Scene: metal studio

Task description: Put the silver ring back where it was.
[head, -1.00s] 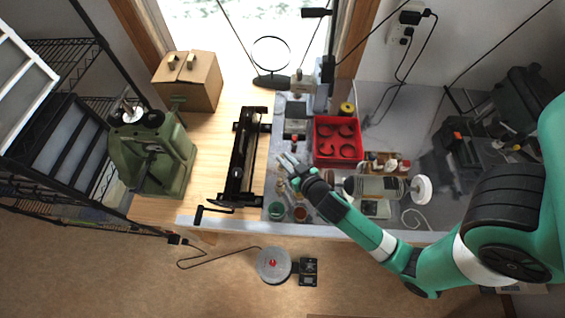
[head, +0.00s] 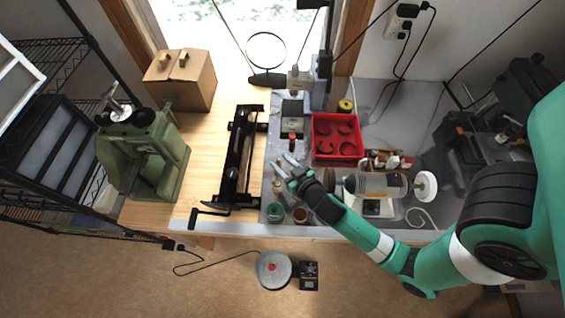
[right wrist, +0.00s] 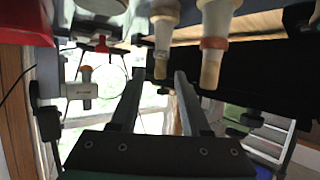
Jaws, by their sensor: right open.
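I cannot make out the silver ring in either view; it may be too small or hidden. My right gripper (head: 287,167) is over the grey part of the bench, left of and below the red tray (head: 318,150). In the right wrist view my right gripper (right wrist: 160,75) is open, and I see nothing held between its fingers. A pale, tapered tool with a brown tip (right wrist: 162,40) shows just beyond the gap between the fingertips. My left gripper is not in view.
The red tray holds several dark curved pieces. A green jar (head: 274,212) and a brown jar (head: 300,214) stand near the front edge. A long black device (head: 239,155) lies to the left. A glass cylinder (head: 375,184) lies to the right. Bare wood (head: 203,165) shows farther left.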

